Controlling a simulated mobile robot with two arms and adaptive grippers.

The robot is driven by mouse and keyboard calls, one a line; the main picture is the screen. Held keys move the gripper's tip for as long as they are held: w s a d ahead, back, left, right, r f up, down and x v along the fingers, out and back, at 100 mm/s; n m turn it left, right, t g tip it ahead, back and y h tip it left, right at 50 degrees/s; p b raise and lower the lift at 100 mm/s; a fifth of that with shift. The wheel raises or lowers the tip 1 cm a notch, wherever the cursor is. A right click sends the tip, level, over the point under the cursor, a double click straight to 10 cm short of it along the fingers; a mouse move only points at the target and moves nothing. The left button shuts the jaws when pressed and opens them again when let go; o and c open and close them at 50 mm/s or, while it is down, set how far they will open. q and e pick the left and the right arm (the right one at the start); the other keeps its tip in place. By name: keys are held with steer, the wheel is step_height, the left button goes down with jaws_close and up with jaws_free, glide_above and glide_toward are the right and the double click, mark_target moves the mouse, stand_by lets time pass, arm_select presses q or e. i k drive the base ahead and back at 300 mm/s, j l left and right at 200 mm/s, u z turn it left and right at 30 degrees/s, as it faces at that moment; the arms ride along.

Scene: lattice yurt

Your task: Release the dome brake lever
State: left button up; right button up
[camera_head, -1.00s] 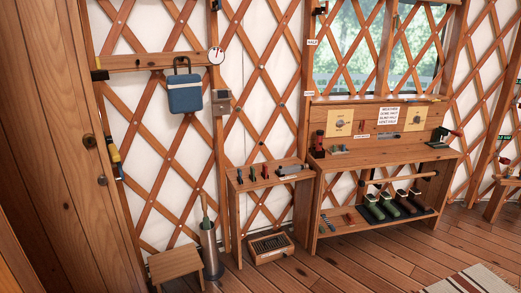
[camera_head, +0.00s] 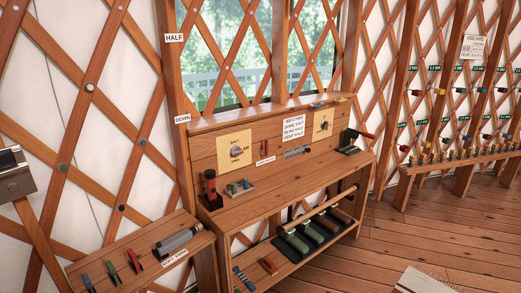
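A wooden workbench (camera_head: 285,190) stands against the lattice wall below the window. A dark lever device with a red handle (camera_head: 366,135) sits at the right end of its top; the handle sticks out to the right. I cannot read a label that names it the dome brake. The back panel carries two yellow plates with dials, the left one (camera_head: 236,151) and the right one (camera_head: 323,125). A white notice (camera_head: 293,128) between them mentions the dome. Neither of my grippers is in view.
A peg rack (camera_head: 436,160) lines the right wall.

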mark_target(266, 148)
steer(key=i+z, duration=0.1)
steer(key=i, duration=0.8)
steer(key=i+j+z, duration=0.15)
steer(key=i, duration=0.7)
